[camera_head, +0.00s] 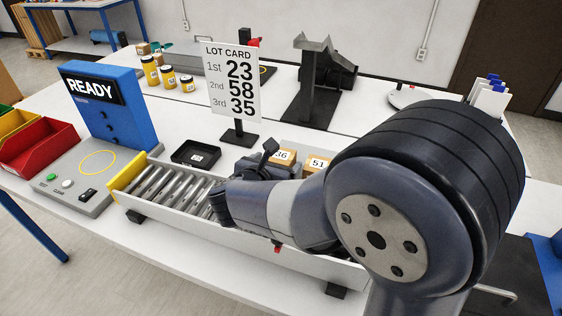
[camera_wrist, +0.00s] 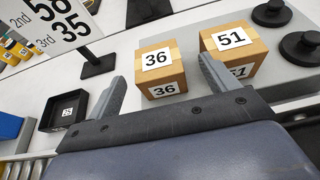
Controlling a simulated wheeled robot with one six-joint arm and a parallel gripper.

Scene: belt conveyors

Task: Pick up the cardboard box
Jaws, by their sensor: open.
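Two small cardboard boxes stand side by side on a grey surface behind the roller conveyor. The left box (camera_wrist: 163,74) has white labels reading 36, and it also shows in the head view (camera_head: 283,163). The right box (camera_wrist: 234,53) is labelled 51, and it also shows in the head view (camera_head: 318,172), partly hidden by my arm. My gripper (camera_wrist: 162,86) is open and empty. Its two fingers are spread wide in the wrist view, with box 36 showing between them and box 51 beyond the right finger. I cannot tell how far the fingertips are from the boxes.
The roller conveyor (camera_head: 178,191) runs along the front of the table. A black tray (camera_head: 196,152) with a small label sits behind it. A lot card (camera_head: 233,84) on a stand reads 23, 58, 35. A blue READY panel (camera_head: 103,103) and red bin (camera_head: 38,145) are at left.

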